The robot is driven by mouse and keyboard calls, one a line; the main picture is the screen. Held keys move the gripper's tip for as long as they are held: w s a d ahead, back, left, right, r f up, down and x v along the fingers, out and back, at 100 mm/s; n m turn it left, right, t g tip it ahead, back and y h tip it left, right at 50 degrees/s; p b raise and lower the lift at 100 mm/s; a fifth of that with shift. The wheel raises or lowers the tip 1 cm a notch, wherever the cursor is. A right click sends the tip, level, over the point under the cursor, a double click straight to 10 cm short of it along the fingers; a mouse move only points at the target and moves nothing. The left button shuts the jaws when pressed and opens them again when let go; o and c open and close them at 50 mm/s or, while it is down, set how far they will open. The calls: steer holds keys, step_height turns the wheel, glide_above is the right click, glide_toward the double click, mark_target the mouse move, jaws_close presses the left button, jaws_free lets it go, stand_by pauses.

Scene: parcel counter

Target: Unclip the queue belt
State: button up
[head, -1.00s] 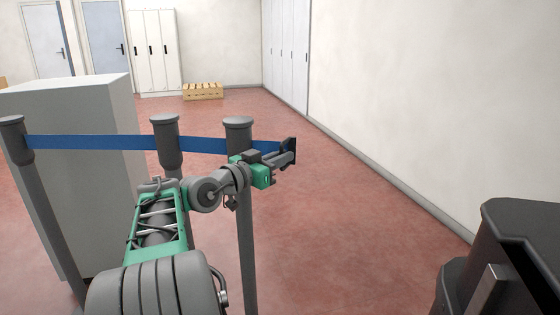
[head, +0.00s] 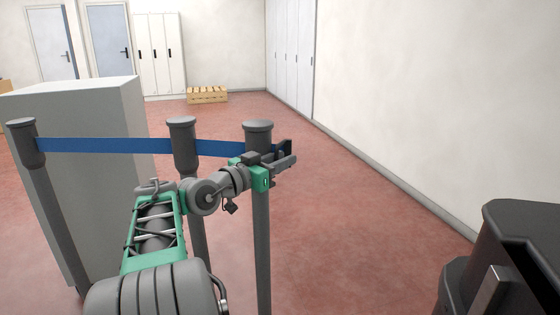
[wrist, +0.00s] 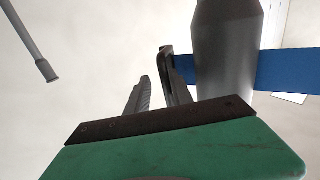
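The blue queue belt (head: 95,146) runs across grey posts to the right post (head: 258,180), passes behind it and ends close beyond it. A dark end piece, seemingly the belt clip (head: 286,146), is at my gripper (head: 283,158), just right of that post. In the wrist view the belt (wrist: 284,69) passes behind the post head (wrist: 226,45) and ends at the clip (wrist: 167,65) by my fingers (wrist: 158,92). The exact contact is hidden.
A black object (head: 510,245) fills the lower right. The wrist view shows another post (wrist: 35,45). Red floor (head: 350,230) is open to the right.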

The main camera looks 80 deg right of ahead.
steer(key=shift+o, duration=0.4)
steer(key=shift+a, duration=0.1)
steer(key=p+v, duration=0.1)
steer(key=v, duration=0.6)
steer(key=shift+w+a+p, duration=0.15)
steer(key=shift+a+p, duration=0.15)
steer(key=shift+p, duration=0.05)
steer(key=shift+f, duration=0.1)
steer(key=shift+c, duration=0.3)
